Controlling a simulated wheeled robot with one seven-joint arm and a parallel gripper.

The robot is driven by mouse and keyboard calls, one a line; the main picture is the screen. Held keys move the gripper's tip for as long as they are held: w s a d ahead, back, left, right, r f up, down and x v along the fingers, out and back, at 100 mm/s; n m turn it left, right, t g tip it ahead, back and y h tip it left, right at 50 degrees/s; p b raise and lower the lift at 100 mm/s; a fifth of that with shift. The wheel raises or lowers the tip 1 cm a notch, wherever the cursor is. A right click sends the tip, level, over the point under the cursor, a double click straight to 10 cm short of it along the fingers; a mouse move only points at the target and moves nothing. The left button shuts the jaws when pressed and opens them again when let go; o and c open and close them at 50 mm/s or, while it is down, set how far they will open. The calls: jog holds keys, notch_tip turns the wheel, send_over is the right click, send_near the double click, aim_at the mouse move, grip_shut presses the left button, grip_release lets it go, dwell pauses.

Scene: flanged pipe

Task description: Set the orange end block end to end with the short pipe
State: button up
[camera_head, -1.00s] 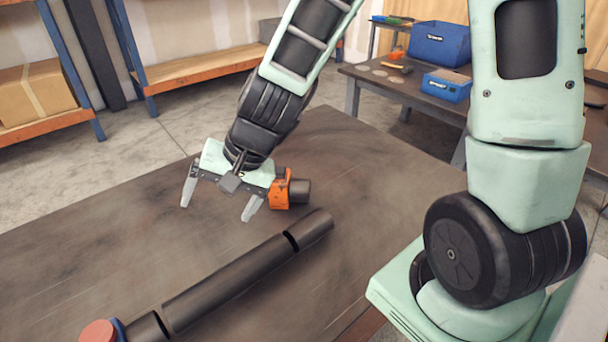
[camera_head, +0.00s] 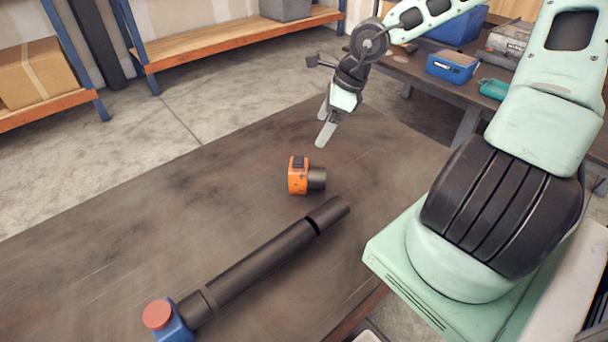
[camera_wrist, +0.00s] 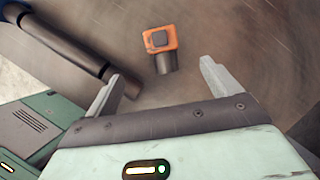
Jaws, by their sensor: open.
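The orange end block (camera_head: 298,175) stands on the dark table, with a short dark stub (camera_head: 317,179) pointing right. In the wrist view the orange block (camera_wrist: 159,39) lies ahead of and between the open fingers, apart from them. The short pipe (camera_head: 328,214) lies at the right end of a longer dark pipe, with a dark narrow groove between them; the wrist view shows this pipe end (camera_wrist: 122,83) at left. My gripper (camera_head: 323,121) is open and empty, above the table behind the orange block.
The long pipe (camera_head: 257,262) runs diagonally to a blue end block (camera_head: 172,322) with a red disc (camera_head: 157,313) at front left. The table (camera_head: 120,230) is bare left of the orange block. A bench with blue bins (camera_head: 452,67) stands behind at right.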

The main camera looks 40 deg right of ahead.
aim_at(304, 162)
jog(key=b+x, duration=0.4)
jog(key=x, duration=0.7)
jog(key=shift+s+d, duration=0.1)
jog(key=shift+d, duration=0.05)
jog(key=b+x, duration=0.1)
jog(key=x, duration=0.1)
jog(key=b+x, duration=0.1)
jog(key=x, duration=0.2)
jog(key=shift+s+d+f, duration=0.15)
jog(key=shift+d, duration=0.05)
grip_shut()
